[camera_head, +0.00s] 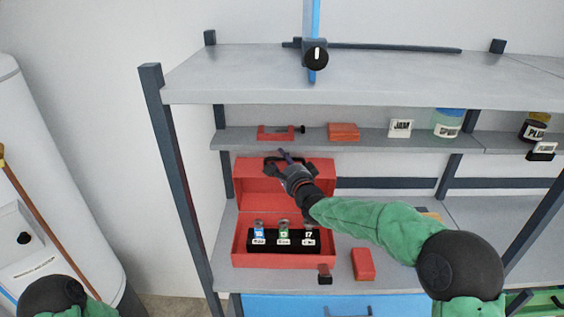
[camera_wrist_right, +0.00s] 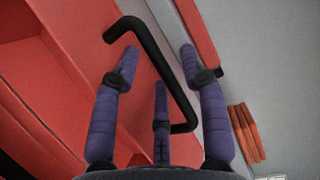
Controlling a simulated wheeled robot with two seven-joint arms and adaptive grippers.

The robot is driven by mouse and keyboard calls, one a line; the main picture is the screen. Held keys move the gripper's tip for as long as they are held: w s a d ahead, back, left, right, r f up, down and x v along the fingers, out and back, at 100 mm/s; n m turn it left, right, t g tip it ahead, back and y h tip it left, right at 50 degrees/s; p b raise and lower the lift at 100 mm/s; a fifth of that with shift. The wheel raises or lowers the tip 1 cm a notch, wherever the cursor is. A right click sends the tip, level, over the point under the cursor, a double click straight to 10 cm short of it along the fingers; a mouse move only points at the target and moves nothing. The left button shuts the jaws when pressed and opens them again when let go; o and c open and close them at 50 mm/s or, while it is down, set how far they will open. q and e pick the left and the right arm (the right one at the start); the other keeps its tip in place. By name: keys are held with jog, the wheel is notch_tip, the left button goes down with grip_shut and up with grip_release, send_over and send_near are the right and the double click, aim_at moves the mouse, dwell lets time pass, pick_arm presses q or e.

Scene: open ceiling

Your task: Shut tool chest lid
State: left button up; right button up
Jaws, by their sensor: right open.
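The red tool chest (camera_head: 282,261) stands on the workbench with its lid (camera_head: 249,184) raised at the back. Small bottles with blue and green labels (camera_head: 283,231) and black labelled holders show inside it. My right gripper (camera_head: 284,164) is at the upper part of the lid. In the right wrist view, the black lid handle (camera_wrist_right: 178,92) runs between the spread purple fingers of my right gripper (camera_wrist_right: 158,58). The gripper is open, and I cannot tell whether any finger touches the handle. My left arm shows only at the bottom left; its gripper is out of view.
A red block (camera_head: 363,264) and a small dark-and-red item (camera_head: 325,274) lie right of the chest. A shelf (camera_head: 370,139) above the lid carries a red clamp (camera_head: 276,132), a red box (camera_head: 343,131) and jars. A dark post (camera_head: 178,170) stands left.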

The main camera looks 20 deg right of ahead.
jog(key=shift+w, duration=0.5)
grip_shut()
